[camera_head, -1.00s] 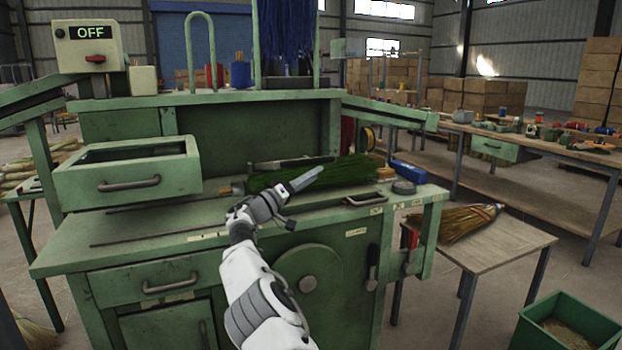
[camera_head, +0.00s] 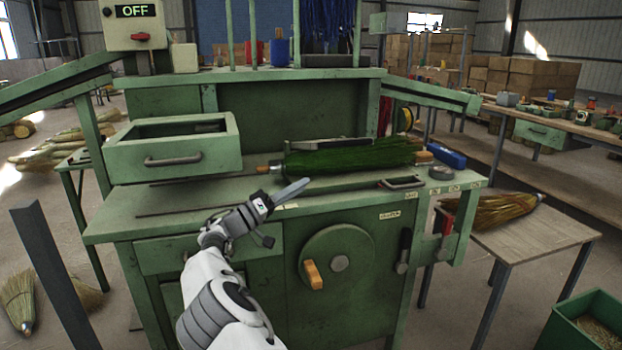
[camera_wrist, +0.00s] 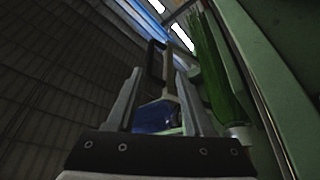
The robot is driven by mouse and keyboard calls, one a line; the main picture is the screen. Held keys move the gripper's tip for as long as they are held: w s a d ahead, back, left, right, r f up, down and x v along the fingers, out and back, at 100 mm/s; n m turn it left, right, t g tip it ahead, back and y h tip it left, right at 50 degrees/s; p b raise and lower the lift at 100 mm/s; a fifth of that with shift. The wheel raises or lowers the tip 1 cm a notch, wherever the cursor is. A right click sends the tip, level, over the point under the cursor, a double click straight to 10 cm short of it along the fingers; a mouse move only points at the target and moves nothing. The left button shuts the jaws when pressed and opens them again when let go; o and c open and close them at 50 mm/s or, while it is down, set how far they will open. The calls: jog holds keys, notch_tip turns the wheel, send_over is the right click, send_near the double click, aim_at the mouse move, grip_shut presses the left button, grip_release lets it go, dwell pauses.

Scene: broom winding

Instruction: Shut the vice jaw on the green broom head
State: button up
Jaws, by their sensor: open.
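The green broom head (camera_head: 350,157) lies lengthwise on the bench top, fibres to the right. It also shows right of my fingers in the wrist view (camera_wrist: 207,65). A flat grey bar (camera_head: 318,144) runs along its back side; it may be part of the vice, but I cannot tell whether it touches the broom head. A dark loop handle (camera_head: 403,184) sits at the bench's front edge. My gripper (camera_head: 290,191) is in front of and left of the broom head. In the wrist view my gripper (camera_wrist: 160,80) is open and empty, with a loop-shaped handle (camera_wrist: 156,58) beyond the fingers.
The green bench (camera_head: 150,205) carries an open drawer box (camera_head: 172,160) at left and a blue object (camera_head: 446,157) at right. A round disc with an orange knob (camera_head: 313,275) is on its front. The control box reads OFF (camera_head: 135,22). A side table (camera_head: 525,240) holds another broom.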

jog(key=shift+s+a+f, duration=0.1)
jog(key=shift+a, duration=0.15)
